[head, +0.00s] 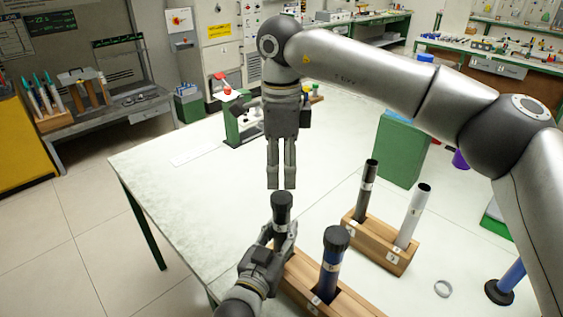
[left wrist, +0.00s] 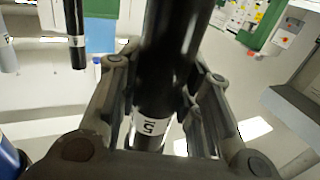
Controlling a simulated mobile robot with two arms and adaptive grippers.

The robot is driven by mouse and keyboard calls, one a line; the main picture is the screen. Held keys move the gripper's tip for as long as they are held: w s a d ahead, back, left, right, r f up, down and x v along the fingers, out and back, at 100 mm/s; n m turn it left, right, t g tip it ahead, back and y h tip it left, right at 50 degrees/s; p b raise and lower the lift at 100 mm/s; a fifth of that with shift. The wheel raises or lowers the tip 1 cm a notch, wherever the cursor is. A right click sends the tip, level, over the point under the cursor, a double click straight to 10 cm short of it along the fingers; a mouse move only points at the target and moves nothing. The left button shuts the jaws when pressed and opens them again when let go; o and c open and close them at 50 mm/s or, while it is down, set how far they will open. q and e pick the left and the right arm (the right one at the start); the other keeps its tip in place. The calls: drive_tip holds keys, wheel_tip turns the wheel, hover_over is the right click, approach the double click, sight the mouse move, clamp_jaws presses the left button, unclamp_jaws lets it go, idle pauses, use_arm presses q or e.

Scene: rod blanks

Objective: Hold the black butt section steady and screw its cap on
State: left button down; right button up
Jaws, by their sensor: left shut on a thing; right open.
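The black butt section (head: 281,233) stands upright at the left end of the front wooden block. A wider black cap (head: 282,199) sits on its top; I cannot tell how far it is threaded. My left gripper (head: 284,243) is shut around the section below the cap. In the left wrist view the dark tube (left wrist: 165,75) runs between the fingers, with a white label (left wrist: 151,127) low on it. My right gripper (head: 282,186) points straight down just above the cap, open and empty, its fingers close together.
A blue section with a black cap (head: 331,262) stands in the same front wooden block (head: 300,279). Behind it, another wooden block (head: 375,245) holds a black tube (head: 366,190) and a light grey tube (head: 411,218).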

sight(282, 196)
wheel_tip(282, 196, down, 8)
drive_tip(key=shift+r, duration=0.2)
drive_tip(key=shift+c, duration=0.2)
drive_tip(key=c, duration=1)
drive_tip(key=o, duration=1.2)
drive_tip(key=shift+r, duration=0.1)
wheel_tip(282, 196, up, 12)
drive_tip(key=shift+f, duration=0.1)
